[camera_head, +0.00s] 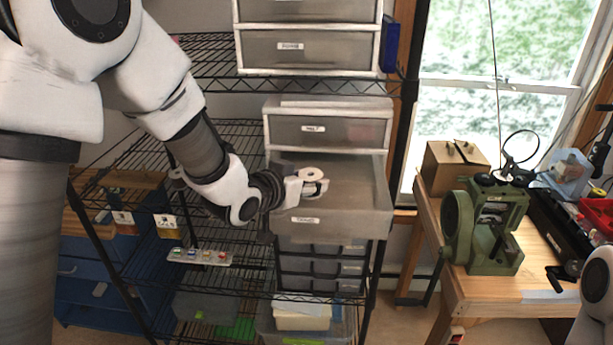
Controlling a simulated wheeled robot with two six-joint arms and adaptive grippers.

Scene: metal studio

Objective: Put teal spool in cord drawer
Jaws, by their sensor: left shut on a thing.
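My left gripper (316,188) comes in from the left and is shut on a small round spool (311,174). The spool's pale cream top with a centre hole faces up; I cannot make out teal on it. The gripper and spool are over the open, frosted drawer (345,222) of a white drawer unit on the wire shelf. This drawer is pulled out and has a small white label (305,220), too small to read surely. I cannot tell how high the spool is above the drawer floor. My right gripper is not in view.
A shut drawer (330,131) is just above the open one, and another drawer unit (310,48) stands on the shelf above. The wire rack (235,135) surrounds them. At right, a wooden bench (475,290) holds a green machine (490,225) and a wooden box (455,165).

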